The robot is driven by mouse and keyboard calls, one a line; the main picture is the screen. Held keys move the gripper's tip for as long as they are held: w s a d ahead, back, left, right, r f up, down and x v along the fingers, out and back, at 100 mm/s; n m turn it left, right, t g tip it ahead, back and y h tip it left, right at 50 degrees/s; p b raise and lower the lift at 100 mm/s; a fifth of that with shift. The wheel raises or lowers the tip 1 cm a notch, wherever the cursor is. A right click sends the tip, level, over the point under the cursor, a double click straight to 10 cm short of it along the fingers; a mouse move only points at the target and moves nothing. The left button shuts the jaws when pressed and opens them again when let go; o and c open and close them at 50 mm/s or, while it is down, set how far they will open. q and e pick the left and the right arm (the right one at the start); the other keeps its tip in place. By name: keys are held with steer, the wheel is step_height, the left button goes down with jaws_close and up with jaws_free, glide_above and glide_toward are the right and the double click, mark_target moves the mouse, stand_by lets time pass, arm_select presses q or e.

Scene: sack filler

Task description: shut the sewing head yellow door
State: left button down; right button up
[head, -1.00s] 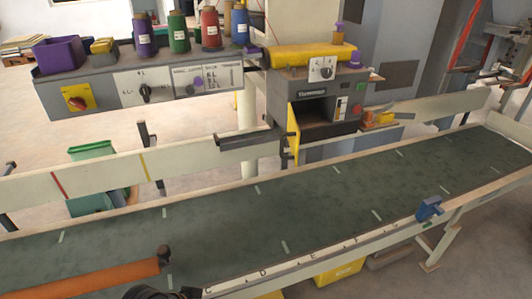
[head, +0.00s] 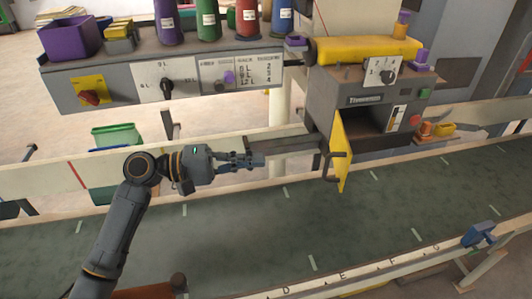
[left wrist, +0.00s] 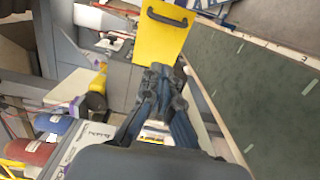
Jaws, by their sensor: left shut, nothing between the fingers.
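The sewing head (head: 362,97) is a grey box with a yellow cover on top. Its yellow door (head: 344,150) stands open, swung out from the left side of the dark compartment (head: 372,120). A dark handle (head: 329,168) is on the door's outer, left-hand face. My left gripper (head: 262,160) is shut and empty, left of the door and apart from it, over the belt's back rail. In the left wrist view, the shut fingers (left wrist: 166,72) point at the yellow door (left wrist: 160,42), whose handle (left wrist: 167,15) shows near the top. My right gripper is not in view.
A control panel with thread spools (head: 206,22) stands above my left arm. A grey bracket (head: 288,145) sits beside the fingers. The green conveyor belt (head: 250,225) is clear in front. A blue clamp (head: 478,236) is on the front rail.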

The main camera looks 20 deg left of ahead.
arm_select(q)
steer(key=s+d+p+x, duration=0.1)
steer(key=s+p+x, duration=0.1)
steer(key=x, duration=0.9)
steer(key=shift+s+p, duration=0.25)
steer(key=shift+p, duration=0.55)
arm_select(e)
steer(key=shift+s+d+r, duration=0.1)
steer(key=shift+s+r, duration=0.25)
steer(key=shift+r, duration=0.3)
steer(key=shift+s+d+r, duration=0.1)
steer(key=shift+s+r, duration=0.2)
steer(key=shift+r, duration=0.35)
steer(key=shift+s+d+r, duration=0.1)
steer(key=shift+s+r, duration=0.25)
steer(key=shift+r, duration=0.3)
